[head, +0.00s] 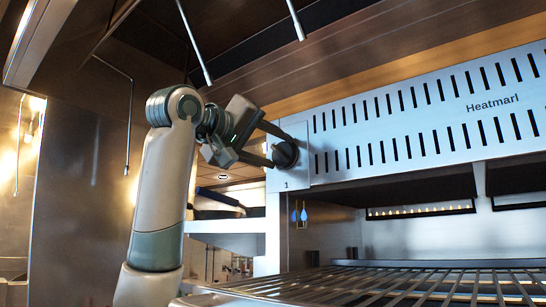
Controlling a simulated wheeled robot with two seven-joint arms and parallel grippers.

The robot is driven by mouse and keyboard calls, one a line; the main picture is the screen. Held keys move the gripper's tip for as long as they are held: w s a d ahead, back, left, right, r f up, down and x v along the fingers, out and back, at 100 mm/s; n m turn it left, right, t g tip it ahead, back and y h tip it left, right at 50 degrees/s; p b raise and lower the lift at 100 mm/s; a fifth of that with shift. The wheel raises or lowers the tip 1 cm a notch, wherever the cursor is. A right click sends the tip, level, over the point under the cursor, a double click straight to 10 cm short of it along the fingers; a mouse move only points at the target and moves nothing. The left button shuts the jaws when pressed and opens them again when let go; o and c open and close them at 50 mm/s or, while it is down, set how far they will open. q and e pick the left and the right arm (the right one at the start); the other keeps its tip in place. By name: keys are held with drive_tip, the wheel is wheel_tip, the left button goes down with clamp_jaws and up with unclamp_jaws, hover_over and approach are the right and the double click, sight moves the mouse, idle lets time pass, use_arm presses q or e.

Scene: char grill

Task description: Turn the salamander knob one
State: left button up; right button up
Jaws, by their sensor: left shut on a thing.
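The salamander knob one (287,154) is a black round knob on the left end of the steel front panel, above a printed "1". My left gripper (277,149) is shut on the knob, with its dark fingers reaching in from the left. The fingers hide part of the knob, and its pointer mark cannot be made out. My right gripper is not in the head view.
The slotted steel panel (420,120) marked "Heatmarl" runs to the right of the knob. A wire grill rack (400,285) spreads below it. Metal rods (194,42) hang from the hood above. A shelf (225,226) stands behind my left arm.

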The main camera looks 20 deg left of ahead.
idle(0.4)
use_arm(q)
drive_tip(key=o, duration=1.1)
drive_tip(key=shift+c, duration=0.2)
drive_tip(key=shift+s+a+f+b, duration=0.1)
drive_tip(key=shift+s+a+b, duration=0.1)
drive_tip(key=shift+s+b, duration=0.25)
drive_tip(key=b+v, duration=0.7)
drive_tip(key=v, duration=0.9)
drive_tip(key=shift+s, duration=0.25)
drive_tip(key=shift+a, duration=0.1)
